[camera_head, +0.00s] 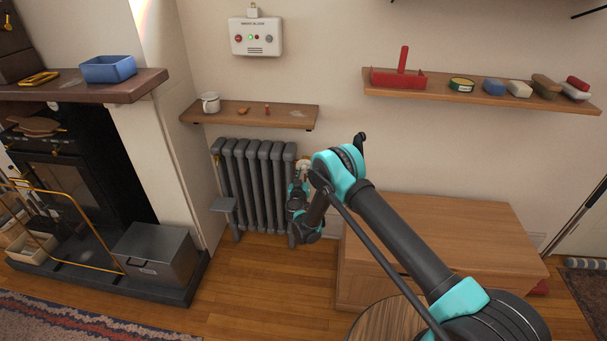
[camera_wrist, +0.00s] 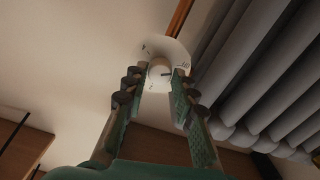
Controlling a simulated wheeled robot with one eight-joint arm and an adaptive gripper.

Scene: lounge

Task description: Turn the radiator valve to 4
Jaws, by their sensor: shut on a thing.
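The radiator valve (camera_wrist: 160,70) is a white round knob in front of a pale dial plate (camera_wrist: 174,50) with dark marks, at the top middle of the wrist view. The marks are too small to read surely. My gripper (camera_wrist: 160,82) has its two fingers on either side of the knob, shut on it. In the head view my gripper (camera_head: 299,180) is at the right end of the grey radiator (camera_head: 255,180). The valve there is small and mostly hidden by my arm. The radiator's grey columns also show in the wrist view (camera_wrist: 245,75) at the right.
A wooden shelf (camera_head: 250,115) with a white mug (camera_head: 210,102) hangs just above the radiator. A low wooden cabinet (camera_head: 440,235) stands right of it, under my arm. A metal box (camera_head: 155,258) stands at the left. Floor (camera_head: 260,275) in front of the radiator is clear.

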